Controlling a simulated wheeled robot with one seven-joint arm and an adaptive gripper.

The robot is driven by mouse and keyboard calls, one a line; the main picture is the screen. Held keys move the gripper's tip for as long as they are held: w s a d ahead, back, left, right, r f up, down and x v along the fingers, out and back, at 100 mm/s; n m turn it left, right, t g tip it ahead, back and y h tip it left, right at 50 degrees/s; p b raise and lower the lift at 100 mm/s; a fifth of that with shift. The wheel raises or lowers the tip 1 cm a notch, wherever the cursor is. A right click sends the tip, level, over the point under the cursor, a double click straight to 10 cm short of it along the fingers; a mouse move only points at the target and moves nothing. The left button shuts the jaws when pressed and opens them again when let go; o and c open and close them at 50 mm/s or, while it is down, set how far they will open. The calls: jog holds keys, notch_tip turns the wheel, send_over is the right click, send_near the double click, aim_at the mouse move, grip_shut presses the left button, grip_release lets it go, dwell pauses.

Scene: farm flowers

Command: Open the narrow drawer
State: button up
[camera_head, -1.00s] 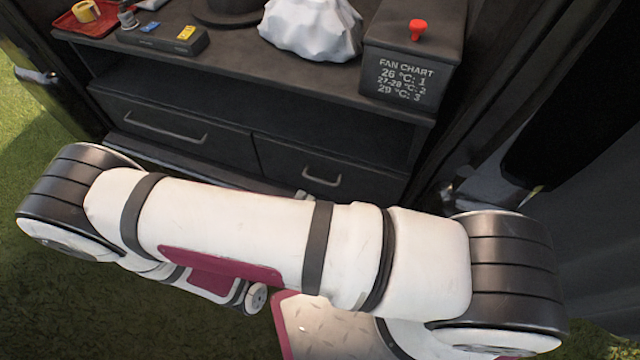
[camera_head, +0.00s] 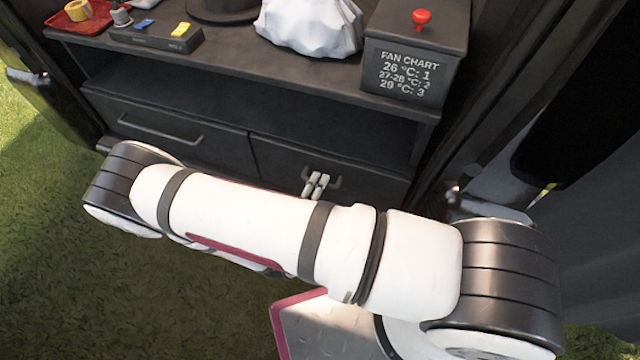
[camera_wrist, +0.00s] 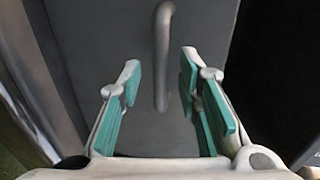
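The narrow drawer (camera_head: 278,160) is the right one of two dark drawers under the cabinet top and looks closed. Its grey bar handle (camera_head: 337,183) is partly hidden behind my fingers. My gripper (camera_head: 315,184) is at the left part of this handle in the head view. In the wrist view my gripper (camera_wrist: 160,82) is open, with teal pads on both sides. The handle (camera_wrist: 162,55) runs upright in that picture, between the lines of the two fingers and a little nearer the right one. No finger visibly presses on it.
The wider drawer (camera_head: 150,130) with a long handle is on the left. An open shelf (camera_head: 240,95) lies above both drawers. On top stand a fan chart box (camera_head: 412,50) with a red knob, a white crumpled bag (camera_head: 308,25) and a small dark box (camera_head: 155,38).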

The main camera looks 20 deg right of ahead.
jog(key=shift+x, duration=1)
grip_shut()
